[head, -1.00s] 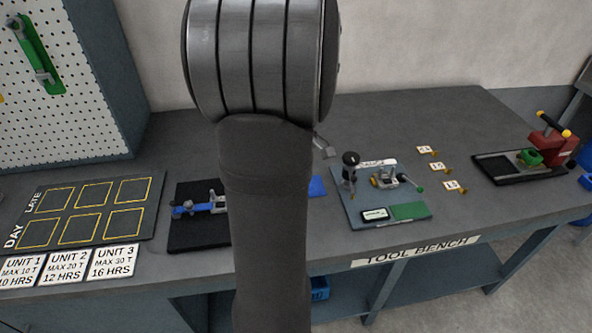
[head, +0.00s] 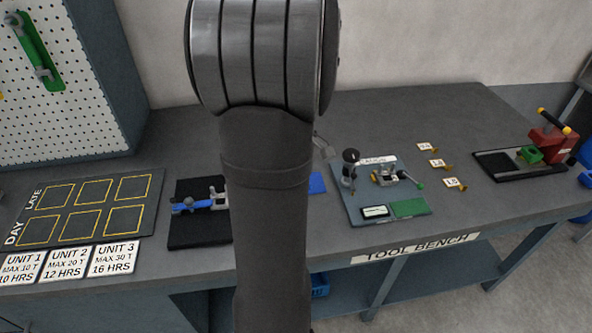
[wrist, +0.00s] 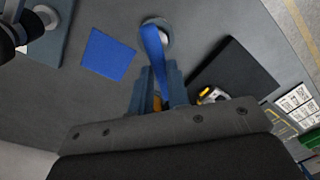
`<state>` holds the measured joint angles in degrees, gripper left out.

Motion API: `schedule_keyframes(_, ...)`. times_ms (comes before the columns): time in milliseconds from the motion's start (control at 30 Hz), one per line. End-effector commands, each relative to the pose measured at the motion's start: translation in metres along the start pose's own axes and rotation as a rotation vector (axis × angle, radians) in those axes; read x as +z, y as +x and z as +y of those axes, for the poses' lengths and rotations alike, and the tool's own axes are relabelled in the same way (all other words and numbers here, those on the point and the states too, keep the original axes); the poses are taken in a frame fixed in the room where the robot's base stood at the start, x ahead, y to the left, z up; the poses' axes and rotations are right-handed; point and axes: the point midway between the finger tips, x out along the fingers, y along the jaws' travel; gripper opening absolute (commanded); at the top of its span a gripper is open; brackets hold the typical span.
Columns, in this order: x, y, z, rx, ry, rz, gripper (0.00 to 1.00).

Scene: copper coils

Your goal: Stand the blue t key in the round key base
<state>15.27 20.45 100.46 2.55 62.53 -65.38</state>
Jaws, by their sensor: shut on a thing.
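In the wrist view my gripper (wrist: 158,88) is shut on the blue T key (wrist: 152,48), with a finger on each side of it. The key runs away from the fingers as a blue bar. Its far end overlaps the grey round key base (wrist: 166,27) in the picture. I cannot tell whether the key is in the base, touching it or above it. The part of the key between the fingers is mostly hidden. In the head view my arm hides the gripper, the held key and the base.
A blue square (wrist: 108,55) lies beside the base; it also shows in the head view (head: 317,183). A black mat (head: 190,238) bears a blue and silver tool (head: 203,203). A grey-blue gauge board (head: 353,207) stands right of my arm.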

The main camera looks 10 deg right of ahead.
Motion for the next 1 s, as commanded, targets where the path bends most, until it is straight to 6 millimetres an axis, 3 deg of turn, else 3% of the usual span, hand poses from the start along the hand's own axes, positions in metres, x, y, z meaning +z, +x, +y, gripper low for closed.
schedule_keyframes(1000,0.0002,0.0071,0.0002,0.0,0.0,0.0,0.0)
